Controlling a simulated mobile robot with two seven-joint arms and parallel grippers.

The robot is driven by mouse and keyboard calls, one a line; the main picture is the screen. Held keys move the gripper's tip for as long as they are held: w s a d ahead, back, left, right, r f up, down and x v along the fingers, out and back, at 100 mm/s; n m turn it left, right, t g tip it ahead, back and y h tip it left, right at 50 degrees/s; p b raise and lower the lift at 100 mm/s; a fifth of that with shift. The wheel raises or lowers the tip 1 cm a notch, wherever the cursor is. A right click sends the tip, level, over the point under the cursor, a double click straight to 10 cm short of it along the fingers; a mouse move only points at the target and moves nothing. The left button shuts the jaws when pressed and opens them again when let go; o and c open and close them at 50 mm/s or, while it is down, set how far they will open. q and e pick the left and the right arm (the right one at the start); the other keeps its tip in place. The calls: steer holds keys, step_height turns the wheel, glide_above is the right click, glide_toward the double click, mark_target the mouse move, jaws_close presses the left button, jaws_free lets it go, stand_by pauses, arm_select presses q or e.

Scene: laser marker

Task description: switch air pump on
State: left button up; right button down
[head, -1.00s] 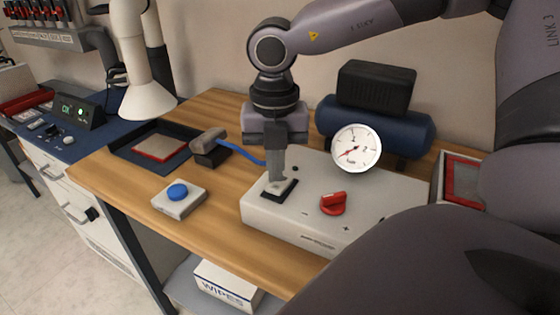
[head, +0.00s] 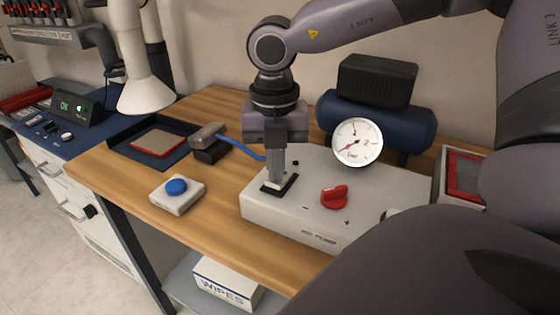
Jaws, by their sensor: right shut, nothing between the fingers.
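The air pump (head: 290,213) is a pale grey box on the wooden bench, labelled on its front. Its switch (head: 291,187) sits in a black frame on the box's top left part. My right gripper (head: 275,183) points straight down with shut, empty fingers, the tips at the switch. They cover most of the switch, so its position cannot be told. A red knob (head: 334,197) is on the same top face. A round white gauge (head: 357,142) stands behind it, its red needle pointing lower left. My left gripper is not in view.
A dark blue tank (head: 400,124) with a black block (head: 376,82) on it is behind the pump. A blue button on a pale box (head: 178,207) and a grey hand tool (head: 206,135) with a blue hose lie left. A red-framed tray (head: 466,174) is right.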

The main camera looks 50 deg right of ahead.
steer(key=shift+f+b, duration=0.4)
steer(key=shift+b, duration=0.05)
steer(key=shift+r, duration=0.1)
steer(key=shift+r+p, duration=1.75)
steer(key=shift+r, duration=1.65)
